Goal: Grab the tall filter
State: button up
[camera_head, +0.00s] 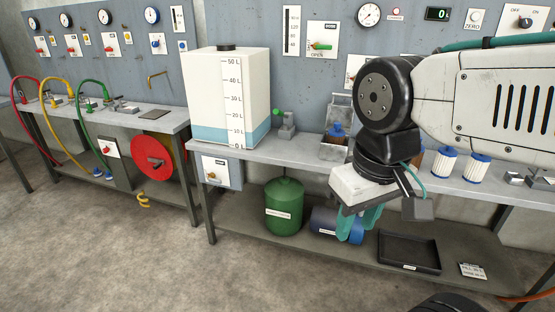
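Two white pleated filters with blue ends stand upright on the bench at the right, a left one (442,163) and a right one (477,168). They look close in height, so I cannot tell which is the tall one. My gripper (359,228) hangs in front of the bench edge, left of the filters and lower in the picture. Its teal fingers point down, look apart, and hold nothing that I can see.
A large white tank (222,85) stands on the bench to the left. Small metal blocks (514,178) lie right of the filters.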

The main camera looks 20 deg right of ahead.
aim_at(335, 135)
jog(key=u, duration=0.4)
jog(key=k, duration=0.55)
jog(key=u, duration=0.75)
jog(key=i, duration=1.45)
jog(key=z, duration=0.45)
jog(key=i, duration=0.9)
jog(key=z, duration=1.4)
jog(key=i, duration=0.75)
jog(key=z, duration=0.75)
